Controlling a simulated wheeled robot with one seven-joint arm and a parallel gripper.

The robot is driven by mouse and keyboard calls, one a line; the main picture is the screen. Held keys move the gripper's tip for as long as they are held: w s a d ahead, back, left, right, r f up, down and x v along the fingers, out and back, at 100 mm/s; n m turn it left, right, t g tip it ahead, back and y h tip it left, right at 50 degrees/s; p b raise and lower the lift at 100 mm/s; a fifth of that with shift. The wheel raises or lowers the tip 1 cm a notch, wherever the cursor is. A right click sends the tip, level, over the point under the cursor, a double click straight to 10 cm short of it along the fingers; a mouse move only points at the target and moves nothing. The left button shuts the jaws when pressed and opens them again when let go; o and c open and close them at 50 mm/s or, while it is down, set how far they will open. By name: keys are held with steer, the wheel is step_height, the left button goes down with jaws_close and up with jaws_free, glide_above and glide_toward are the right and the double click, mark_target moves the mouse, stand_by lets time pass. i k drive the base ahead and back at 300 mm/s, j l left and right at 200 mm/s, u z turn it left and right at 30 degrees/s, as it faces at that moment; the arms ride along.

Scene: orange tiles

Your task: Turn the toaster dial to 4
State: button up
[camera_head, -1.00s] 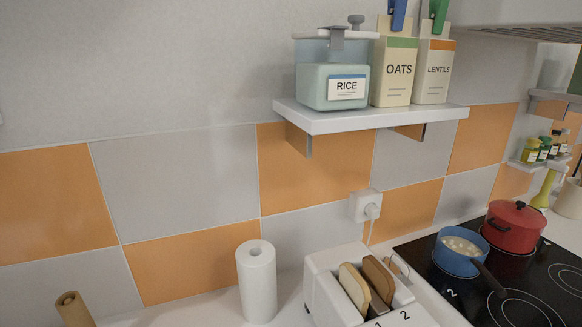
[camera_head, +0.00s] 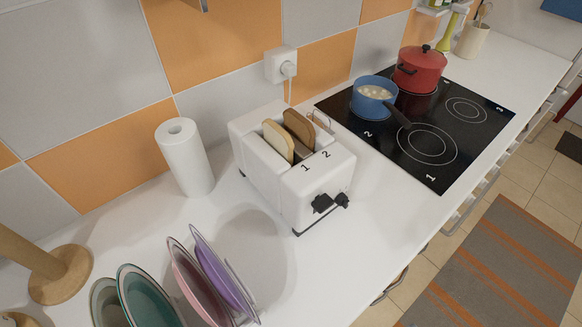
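The white toaster (camera_head: 270,182) stands on the counter in the middle of the head view. Two slices of bread stick out of its slots, with the numbers 1 and 2 printed on top beside them. Its front end faces the lower right and carries dark controls (camera_head: 322,203), one of which looks like a knob or lever. I cannot tell which is the dial, and its setting is too small to read. My gripper is not in view.
A paper towel roll (camera_head: 186,160) stands left of the toaster. Several plates (camera_head: 205,282) stand upright in front. A black hob (camera_head: 425,143) with a blue pot (camera_head: 372,100) and a red pot (camera_head: 418,70) lies to the right. The counter by the toaster's front is clear.

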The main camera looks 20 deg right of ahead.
mark_target(341, 199)
steer(key=l, duration=0.8)
steer(key=k+l, duration=0.15)
steer(key=l, duration=0.6)
steer(key=i+u, duration=0.05)
